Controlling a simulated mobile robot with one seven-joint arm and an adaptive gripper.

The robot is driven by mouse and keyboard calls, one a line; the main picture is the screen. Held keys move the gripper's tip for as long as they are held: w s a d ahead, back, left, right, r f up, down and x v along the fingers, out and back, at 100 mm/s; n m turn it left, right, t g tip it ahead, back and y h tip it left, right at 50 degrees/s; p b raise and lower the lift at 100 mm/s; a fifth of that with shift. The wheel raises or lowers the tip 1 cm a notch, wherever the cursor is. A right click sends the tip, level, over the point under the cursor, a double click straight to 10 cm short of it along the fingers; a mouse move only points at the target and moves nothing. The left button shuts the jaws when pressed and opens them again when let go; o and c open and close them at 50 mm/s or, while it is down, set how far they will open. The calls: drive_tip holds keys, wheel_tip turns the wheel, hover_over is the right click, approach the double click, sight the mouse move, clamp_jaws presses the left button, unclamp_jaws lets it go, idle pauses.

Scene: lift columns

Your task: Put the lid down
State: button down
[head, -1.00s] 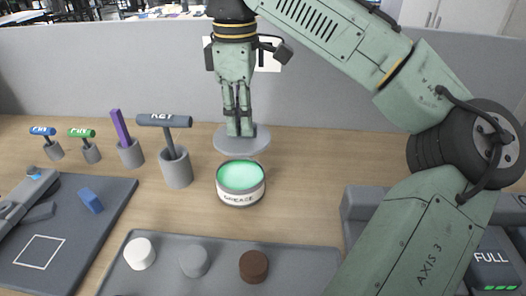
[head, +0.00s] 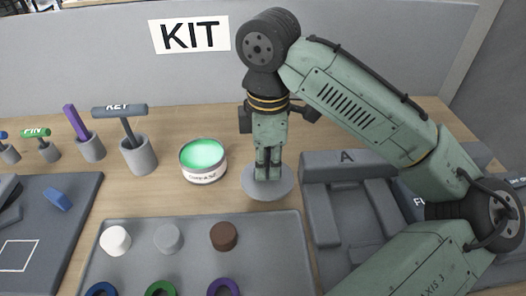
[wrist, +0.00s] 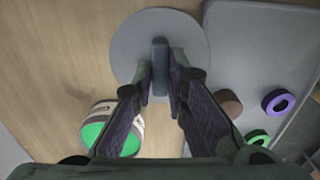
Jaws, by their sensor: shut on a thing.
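The lid is a round grey disc (head: 268,190) with an upright handle. My gripper (head: 268,176) is shut on the handle, with the disc level below the fingers. In the wrist view the lid (wrist: 135,45) shows with its handle (wrist: 160,65) between my fingertips (wrist: 160,85). The disc is over or on the wooden table to the right of the grease can; I cannot tell whether it touches. The open grease can (head: 203,161) shows its green content. It also shows in the wrist view (wrist: 112,130).
A grey tray (head: 140,228) with several caps and rings lies in front. A holder with a KEY tool (head: 138,155) stands left of the can. Bare wood surrounds the can.

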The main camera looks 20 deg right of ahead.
drive_tip(key=w+d, duration=0.1)
drive_tip(key=w, duration=0.2)
drive_tip(key=w+d+b, duration=0.1)
drive_tip(key=w, duration=0.2)
drive_tip(key=w+d+f, duration=0.1)
drive_tip(key=w, duration=0.2)
drive_tip(key=shift+w+b, duration=0.2)
drive_tip(key=shift+b, duration=0.2)
wheel_tip(320, 180, down, 3)
drive_tip(key=b, duration=0.4)
drive_tip(key=shift+w+f, duration=0.1)
drive_tip(key=shift+f, duration=0.1)
drive_tip(key=shift+f, duration=0.2)
drive_tip(key=c, duration=1.6)
unclamp_jaws()
wheel_tip(320, 180, up, 12)
drive_tip(key=shift+r+p, duration=0.2)
drive_tip(key=shift+p, duration=0.2)
